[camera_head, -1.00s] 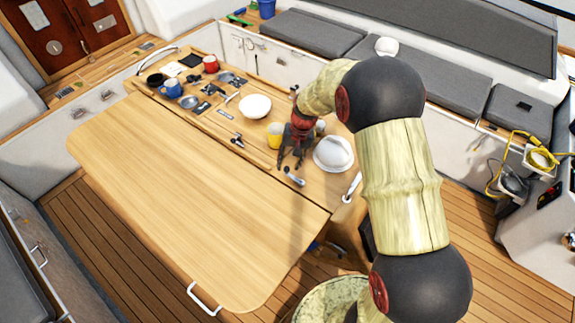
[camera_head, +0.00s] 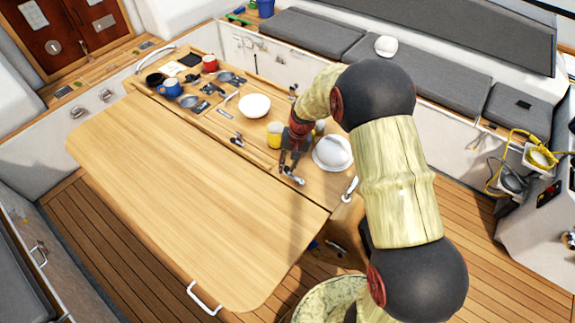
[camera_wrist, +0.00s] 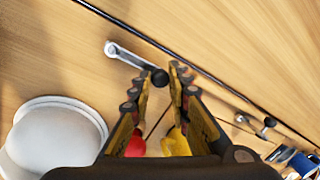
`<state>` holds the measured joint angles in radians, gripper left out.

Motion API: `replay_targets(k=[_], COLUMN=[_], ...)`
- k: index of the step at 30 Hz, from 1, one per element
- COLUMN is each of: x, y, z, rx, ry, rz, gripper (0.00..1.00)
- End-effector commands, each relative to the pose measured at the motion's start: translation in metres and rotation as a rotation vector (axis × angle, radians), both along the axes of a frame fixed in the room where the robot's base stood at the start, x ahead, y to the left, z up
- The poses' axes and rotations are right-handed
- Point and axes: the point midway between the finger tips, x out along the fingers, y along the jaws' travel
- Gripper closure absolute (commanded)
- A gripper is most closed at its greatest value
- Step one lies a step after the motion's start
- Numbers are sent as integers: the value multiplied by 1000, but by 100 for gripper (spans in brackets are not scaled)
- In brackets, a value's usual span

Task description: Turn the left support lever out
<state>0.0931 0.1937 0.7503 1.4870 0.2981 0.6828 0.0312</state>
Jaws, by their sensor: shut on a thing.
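A small silver support lever with a black knob (camera_wrist: 130,57) lies on the wooden table top near the seam. It also shows in the head view (camera_head: 294,179), just below my gripper (camera_head: 289,167). In the wrist view, my gripper (camera_wrist: 160,78) has its fingertips around the black knob end and is shut on it. The lever's silver arm points away from the fingertips, up and to the left. A second similar lever (camera_head: 237,139) sits farther along the seam, up and to the left in the head view.
A white domed dish (camera_head: 333,152) stands close to the right of my gripper. A yellow mug (camera_head: 274,133) stands close behind it. A white bowl (camera_head: 254,105) and several mugs and small items lie farther back. The large near table leaf (camera_head: 190,195) is clear.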

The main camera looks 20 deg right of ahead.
Motion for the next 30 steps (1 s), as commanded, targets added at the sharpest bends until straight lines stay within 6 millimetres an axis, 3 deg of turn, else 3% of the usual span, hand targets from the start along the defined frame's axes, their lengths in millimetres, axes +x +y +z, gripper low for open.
replay_targets(k=[5, 30], x=[0, -2], y=[0, 4], z=[0, 0], rx=[0, 0], ry=[-1, -1], rz=[0, 60], gripper=[100, 100])
